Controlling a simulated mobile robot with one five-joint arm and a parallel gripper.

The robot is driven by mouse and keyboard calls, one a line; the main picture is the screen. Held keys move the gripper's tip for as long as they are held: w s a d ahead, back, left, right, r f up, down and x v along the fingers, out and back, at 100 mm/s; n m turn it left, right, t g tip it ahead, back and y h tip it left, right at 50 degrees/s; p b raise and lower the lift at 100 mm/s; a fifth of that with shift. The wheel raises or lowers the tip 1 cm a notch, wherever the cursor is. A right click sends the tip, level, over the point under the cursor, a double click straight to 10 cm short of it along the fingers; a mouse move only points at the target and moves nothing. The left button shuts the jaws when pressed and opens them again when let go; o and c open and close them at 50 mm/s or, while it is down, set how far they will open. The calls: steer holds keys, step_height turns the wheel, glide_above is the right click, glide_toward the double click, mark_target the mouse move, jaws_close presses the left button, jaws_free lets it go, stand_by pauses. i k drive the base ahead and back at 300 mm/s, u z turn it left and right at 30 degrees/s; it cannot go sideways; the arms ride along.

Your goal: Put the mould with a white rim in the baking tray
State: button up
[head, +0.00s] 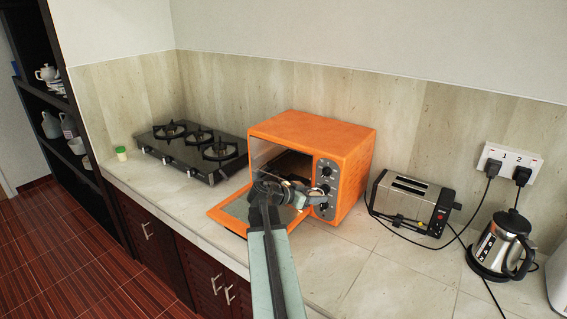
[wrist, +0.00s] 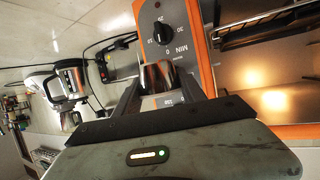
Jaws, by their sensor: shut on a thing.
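My gripper (head: 304,190) is in front of the control panel of the orange oven (head: 312,130), whose door (head: 232,212) is folded down open.
A gas hob (head: 192,150) and a small white and green jar (head: 121,154) stand left of the oven. A toaster (head: 412,203), a kettle (head: 501,246) and their cables stand right. The counter (head: 385,285) is clear in front.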

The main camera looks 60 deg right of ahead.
mark_target(288, 168)
steer(key=z, duration=0.05)
steer(key=i, duration=1.15)
steer(key=z, duration=0.1)
